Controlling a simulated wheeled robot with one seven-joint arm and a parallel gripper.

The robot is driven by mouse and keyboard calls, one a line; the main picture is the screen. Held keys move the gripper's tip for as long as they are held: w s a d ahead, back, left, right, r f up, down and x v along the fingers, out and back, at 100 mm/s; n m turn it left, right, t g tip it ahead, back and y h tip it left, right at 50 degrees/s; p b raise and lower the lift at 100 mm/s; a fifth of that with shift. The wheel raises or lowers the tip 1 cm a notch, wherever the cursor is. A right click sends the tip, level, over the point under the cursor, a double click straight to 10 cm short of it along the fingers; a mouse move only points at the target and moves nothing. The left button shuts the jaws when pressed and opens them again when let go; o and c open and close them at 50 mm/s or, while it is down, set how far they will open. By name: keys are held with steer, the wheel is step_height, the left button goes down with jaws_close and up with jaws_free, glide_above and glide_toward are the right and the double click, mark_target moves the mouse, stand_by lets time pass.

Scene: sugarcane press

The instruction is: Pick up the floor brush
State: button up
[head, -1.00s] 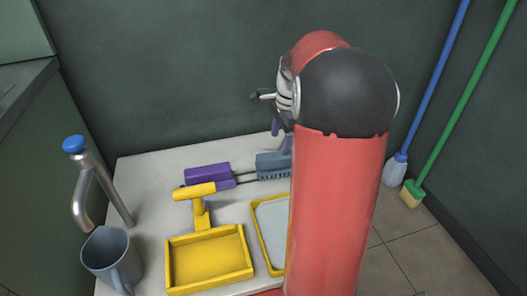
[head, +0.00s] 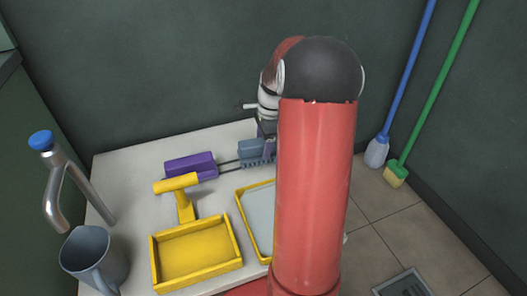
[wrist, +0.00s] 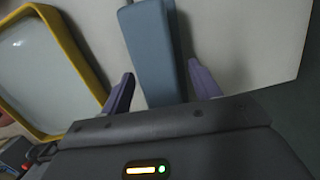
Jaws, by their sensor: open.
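A blue-grey brush head (head: 252,150) with bristles lies on the white table near the wall. Thin dark rods run from beside it to a purple block (head: 190,166); whether they form one tool I cannot tell. In the wrist view the blue-grey block (wrist: 155,50) lies between my gripper's two purple fingers. My gripper (wrist: 160,76) is open, one finger on each side, with small gaps to the block. In the head view my gripper (head: 267,143) is at the brush head and partly hidden by my red arm. Contact cannot be made out.
A yellow scoop (head: 196,252) and a yellow-rimmed tray (head: 241,205) stand in front. A grey mug (head: 92,258) and metal tap (head: 75,185) are at left. Blue (head: 405,85) and green (head: 440,80) long-handled brushes lean at the right wall. A floor drain (head: 403,284) is at lower right.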

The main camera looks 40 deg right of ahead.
steer(key=shift+c, duration=0.4)
steer(key=c, duration=1.1)
step_height(320, 180, up, 10)
steer(key=shift+r+p, duration=0.1)
steer(key=shift+p, duration=0.8)
steer(key=o, duration=0.6)
steer(key=shift+c, duration=0.2)
steer(key=c, duration=0.3)
